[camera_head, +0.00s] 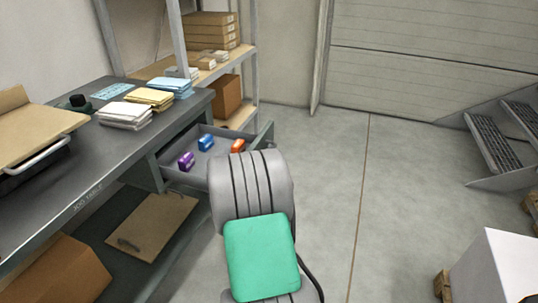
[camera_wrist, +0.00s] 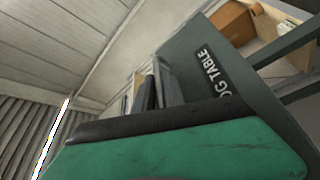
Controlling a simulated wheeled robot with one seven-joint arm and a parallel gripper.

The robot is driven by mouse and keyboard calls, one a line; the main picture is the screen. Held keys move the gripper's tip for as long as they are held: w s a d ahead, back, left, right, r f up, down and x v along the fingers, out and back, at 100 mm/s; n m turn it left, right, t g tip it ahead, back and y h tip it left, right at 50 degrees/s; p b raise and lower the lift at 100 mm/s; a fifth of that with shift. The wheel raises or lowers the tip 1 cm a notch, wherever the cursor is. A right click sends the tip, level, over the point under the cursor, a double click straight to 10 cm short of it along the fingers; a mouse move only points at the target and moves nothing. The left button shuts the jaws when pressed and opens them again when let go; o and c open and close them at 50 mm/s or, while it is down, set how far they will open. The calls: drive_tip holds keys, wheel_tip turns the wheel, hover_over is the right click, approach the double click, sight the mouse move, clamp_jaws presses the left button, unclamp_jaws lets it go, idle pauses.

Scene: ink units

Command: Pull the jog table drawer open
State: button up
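The jog table (camera_head: 60,205) is a dark workbench at the left of the head view. Its drawer (camera_head: 216,157) stands out from the bench, with the grey inside showing. A purple item (camera_head: 186,161), a blue item (camera_head: 206,142) and an orange item (camera_head: 238,145) lie in it.
White, yellow and blue stacks (camera_head: 148,98) and a tan board (camera_head: 35,122) lie on the bench top. A shelf with boxes (camera_head: 212,32) stands behind. Floor (camera_head: 400,180) is clear to the right, with metal stairs (camera_head: 505,140) and a white box (camera_head: 492,265) beyond.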

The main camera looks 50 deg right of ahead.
drive_tip(key=shift+o, duration=0.3)
drive_tip(key=shift+s, duration=0.1)
drive_tip(key=b+v, duration=0.3)
drive_tip(key=v, duration=0.4)
drive_tip(key=shift+s+a+b, duration=0.2)
drive_tip(key=shift+a+b, duration=0.15)
drive_tip(key=shift+b, duration=0.05)
drive_tip(key=shift+f, duration=0.1)
